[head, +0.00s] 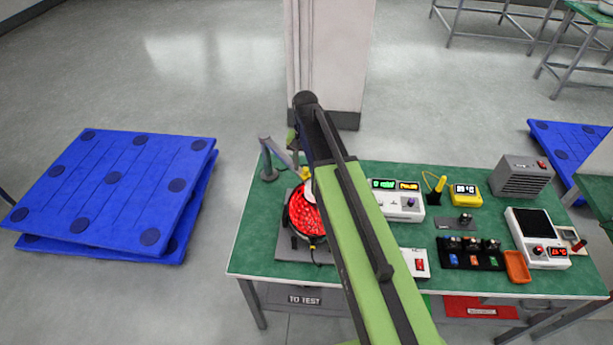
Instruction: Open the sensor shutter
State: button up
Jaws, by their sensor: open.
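I cannot make out a sensor shutter for certain. A round black-rimmed device (287,222) with a glowing red face stands on a grey base plate (290,248) at the left of the green bench. A grey stand (268,168) with a jointed, yellow-tipped arm leans over it from behind. My green and black arm crosses the bench and covers the right side of this device. The arm's far end is above the bench's back edge. My gripper's fingertips do not show; the arm hides whatever lies under it.
The green bench (255,235) also holds a white instrument (402,212), a yellow meter (466,194), a grey vented box (523,178), a black-screened unit (531,225) and an orange tray (517,267). A pillar (328,60) stands behind. Blue pallets (110,190) lie left; floor between is clear.

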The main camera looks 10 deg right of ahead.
jog(key=shift+f, duration=0.25)
grip_shut()
dwell(1.3)
